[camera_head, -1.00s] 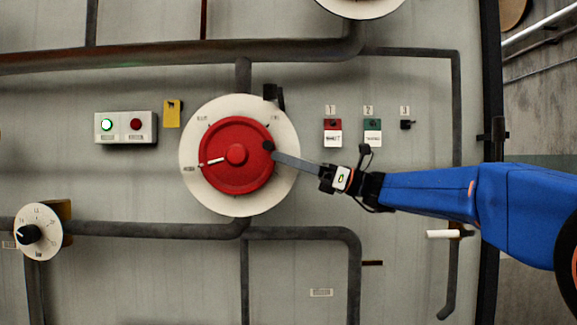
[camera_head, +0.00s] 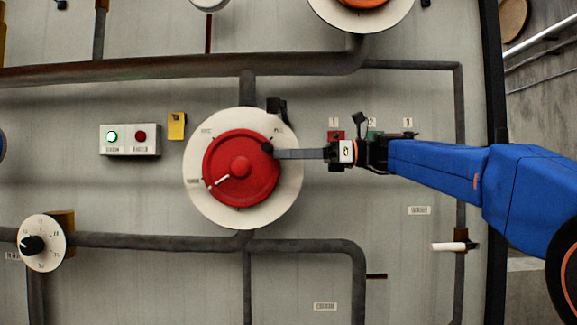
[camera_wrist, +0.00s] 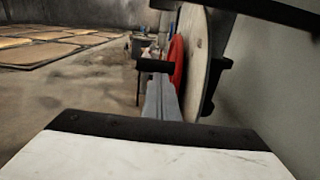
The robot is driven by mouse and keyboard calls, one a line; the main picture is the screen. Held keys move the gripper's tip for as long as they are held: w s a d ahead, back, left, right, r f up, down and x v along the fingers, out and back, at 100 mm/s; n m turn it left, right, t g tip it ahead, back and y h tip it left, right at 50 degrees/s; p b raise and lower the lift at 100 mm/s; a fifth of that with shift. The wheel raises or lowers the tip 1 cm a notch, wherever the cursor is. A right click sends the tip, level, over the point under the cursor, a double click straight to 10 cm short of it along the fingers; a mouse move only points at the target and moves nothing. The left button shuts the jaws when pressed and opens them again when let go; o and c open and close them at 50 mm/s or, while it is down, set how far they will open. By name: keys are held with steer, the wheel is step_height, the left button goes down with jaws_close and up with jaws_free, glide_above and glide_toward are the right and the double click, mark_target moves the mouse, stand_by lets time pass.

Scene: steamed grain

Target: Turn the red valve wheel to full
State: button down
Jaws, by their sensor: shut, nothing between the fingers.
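The red valve wheel (camera_head: 240,187) sits on a round white dial plate (camera_head: 237,220) on the grey panel. Its white pointer line runs from the hub toward the lower left; the dial's small labels are too blurred to read. A dark handle knob (camera_head: 267,147) stands at the wheel's upper right rim. My gripper (camera_head: 278,153) comes in from the right, shut, with its fingertips at the knob. In the wrist view the fingers (camera_wrist: 161,97) end at the dark knob (camera_wrist: 155,65), with the red wheel (camera_wrist: 177,60) edge-on behind. Whether they touch is unclear.
A black bracket (camera_head: 277,106) sits at the dial's upper right edge. Left are a box with green and red lamps (camera_head: 130,140) and a yellow tag (camera_head: 176,126). Pipes (camera_head: 180,66) run above and below. Tags partly hidden by my arm hang right of the dial.

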steer(key=shift+a+r+h, duration=0.25)
steer(key=shift+r+h, duration=0.35)
steer(key=shift+r, duration=0.05)
steer(key=shift+a+r+h, duration=0.25)
steer(key=shift+r+h, duration=0.35)
steer(key=shift+a+r, duration=1.3)
steer(key=shift+r, duration=0.3)
steer(key=shift+a+r, duration=0.7)
steer(key=shift+a, duration=0.2)
